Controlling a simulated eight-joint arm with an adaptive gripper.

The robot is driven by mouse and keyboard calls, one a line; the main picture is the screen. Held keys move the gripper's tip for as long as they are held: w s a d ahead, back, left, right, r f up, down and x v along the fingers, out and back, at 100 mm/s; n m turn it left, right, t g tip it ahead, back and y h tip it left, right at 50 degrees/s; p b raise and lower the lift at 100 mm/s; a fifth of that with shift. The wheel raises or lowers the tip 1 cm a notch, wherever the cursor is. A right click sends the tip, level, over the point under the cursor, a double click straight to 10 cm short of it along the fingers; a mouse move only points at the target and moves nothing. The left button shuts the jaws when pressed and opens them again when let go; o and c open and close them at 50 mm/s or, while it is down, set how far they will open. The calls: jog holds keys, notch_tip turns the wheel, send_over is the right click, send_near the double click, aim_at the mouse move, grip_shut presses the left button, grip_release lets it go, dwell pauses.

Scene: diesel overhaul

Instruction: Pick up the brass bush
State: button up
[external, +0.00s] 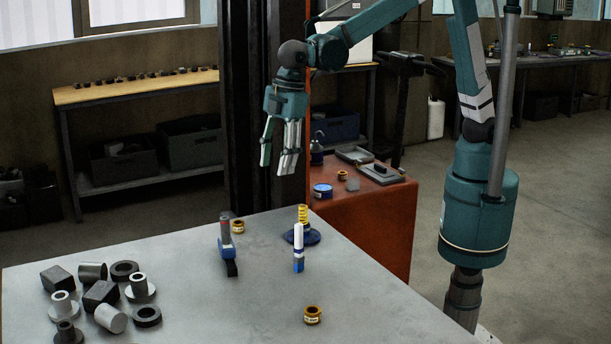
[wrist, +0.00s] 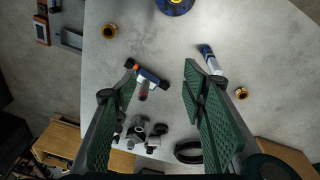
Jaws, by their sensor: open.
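Two small brass-coloured rings with pale labels stand on the grey table. One brass bush (external: 312,315) is near the front edge, and a similar brass ring (external: 238,226) is by the back edge. I cannot tell which one the task means. In the wrist view, one brass ring (wrist: 110,31) lies at upper left and another (wrist: 241,92) at right, both outside the fingers. My gripper (external: 277,168) hangs high above the back of the table, fingers down. In the wrist view my gripper (wrist: 160,78) is open and empty.
Several dark metal parts (external: 102,294) crowd the left. A red cabinet (external: 365,220) holds trays and another brass ring (external: 342,175).

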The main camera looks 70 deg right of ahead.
jog(key=s+a+f+n+p, duration=0.1)
jog(key=s+a+f, duration=0.15)
jog(key=a, duration=0.35)
jog(key=s+a+f+n+g, duration=0.1)
jog(key=s+a+f, duration=0.15)
jog(key=a, duration=0.35)
jog(key=s+a+f+n+p, duration=0.1)
jog(key=s+a+f, duration=0.15)
jog(key=a, duration=0.35)
jog(key=n+h+p, duration=0.2)
jog(key=n, duration=0.1)
send_over(313, 309)
jog(key=shift+g, duration=0.3)
notch_tip(313, 309, down, 8)
jog(key=shift+f, duration=0.15)
jog(key=shift+b, duration=0.3)
jog(key=shift+f, duration=0.1)
jog(key=shift+f, duration=1.2)
jog(key=shift+f, duration=0.1)
jog(key=shift+f, duration=2.5)
jog(key=shift+c, duration=0.5)
jog(key=c, duration=1)
